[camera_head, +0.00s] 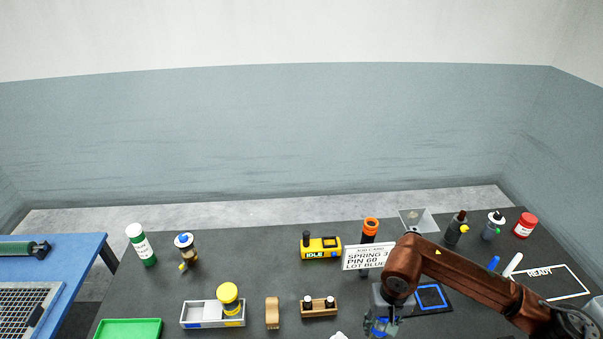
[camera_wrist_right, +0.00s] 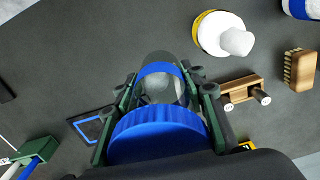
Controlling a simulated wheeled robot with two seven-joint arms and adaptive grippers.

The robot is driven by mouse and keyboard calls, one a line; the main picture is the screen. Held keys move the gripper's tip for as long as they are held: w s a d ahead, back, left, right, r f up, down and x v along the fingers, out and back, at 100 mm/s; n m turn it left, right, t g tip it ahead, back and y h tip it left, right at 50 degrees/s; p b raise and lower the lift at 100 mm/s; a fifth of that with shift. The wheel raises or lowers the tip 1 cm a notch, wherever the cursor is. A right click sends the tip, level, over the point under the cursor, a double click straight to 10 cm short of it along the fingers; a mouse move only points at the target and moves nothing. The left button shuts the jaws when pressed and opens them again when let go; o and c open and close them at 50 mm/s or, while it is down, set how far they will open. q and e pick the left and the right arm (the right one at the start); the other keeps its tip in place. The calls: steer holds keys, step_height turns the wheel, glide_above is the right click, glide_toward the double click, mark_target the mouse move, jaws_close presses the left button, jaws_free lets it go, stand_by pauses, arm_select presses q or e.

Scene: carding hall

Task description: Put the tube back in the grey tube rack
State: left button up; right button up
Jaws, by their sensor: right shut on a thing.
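My right gripper (camera_head: 382,325) is shut on a clear tube with a ribbed blue cap (camera_wrist_right: 158,137). In the right wrist view the gripper's fingers (camera_wrist_right: 158,100) stand on both sides of the tube. A blue band shows inside or around the clear part (camera_wrist_right: 160,69). In the head view only bits of blue show at the gripper, and the arm hides part of the bench there. I cannot make out a grey tube rack for certain in either view. My left gripper is not in view.
A blue-outlined square (camera_head: 432,297) lies right of my gripper. A wooden block with two dark pegs (camera_head: 318,309), a brush (camera_head: 272,313) and a grey tray (camera_head: 212,324) stand to the left. A sign card (camera_head: 364,258) and an orange-topped bottle (camera_head: 370,226) stand behind.

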steer(key=shift+s, duration=0.1)
steer(key=s+a+m+p, duration=0.2)
steer(key=s+m+p, duration=0.25)
steer(key=s, duration=0.85)
steer(key=shift+m, duration=0.85)
steer(key=w+d+f, duration=0.2)
steer(key=w, duration=0.1)
steer(key=w+d+f+p, duration=0.1)
steer(key=w+d+f, duration=0.2)
steer(key=w+d+f+p, duration=0.1)
steer(key=w+d+f, duration=0.1)
steer(key=w+f, duration=0.1)
steer(key=shift+w+d+f, duration=0.2)
steer(key=shift+w+d, duration=0.15)
steer(key=shift+w, duration=0.2)
steer(key=shift+w+d+f, duration=0.1)
steer(key=shift+w+f, duration=0.1)
steer(key=shift+f, duration=0.05)
step_height(320, 180, down, 3)
steer(key=shift+r+p, duration=0.1)
steer(key=shift+p, duration=0.7)
steer(key=shift+d+f, duration=0.1)
steer(key=shift+f, duration=0.1)
steer(key=shift+f, duration=0.1)
